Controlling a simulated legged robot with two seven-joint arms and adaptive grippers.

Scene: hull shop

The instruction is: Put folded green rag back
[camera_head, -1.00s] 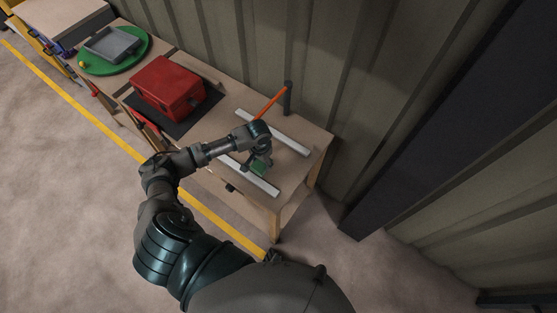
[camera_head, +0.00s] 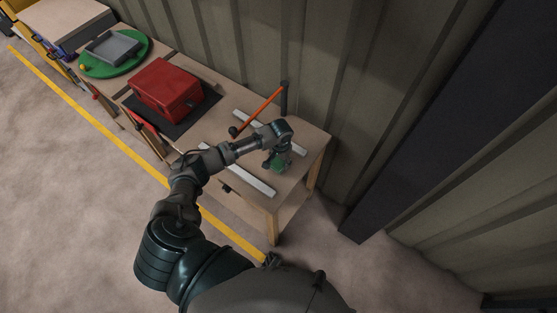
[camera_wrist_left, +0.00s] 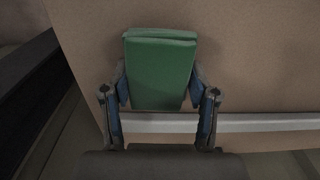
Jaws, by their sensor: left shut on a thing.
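The folded green rag (camera_wrist_left: 158,72) is upright between the two fingers of my left gripper (camera_wrist_left: 160,105) in the left wrist view. The fingers press on its two sides. In the head view the left gripper (camera_head: 276,162) is over the right end of the wooden workbench (camera_head: 300,172), between two light rails, and a bit of green rag (camera_head: 279,168) shows at its tips. I cannot tell if the rag touches the bench top. My right gripper is not in view.
A red toolbox (camera_head: 166,88) stands on a dark mat to the left. An orange-handled tool (camera_head: 262,106) leans by a dark post (camera_head: 284,97) at the back. The near rail (camera_head: 247,178) and far rail (camera_head: 297,147) lie on the bench. A green disc (camera_head: 90,68) holds a grey tray (camera_head: 112,46).

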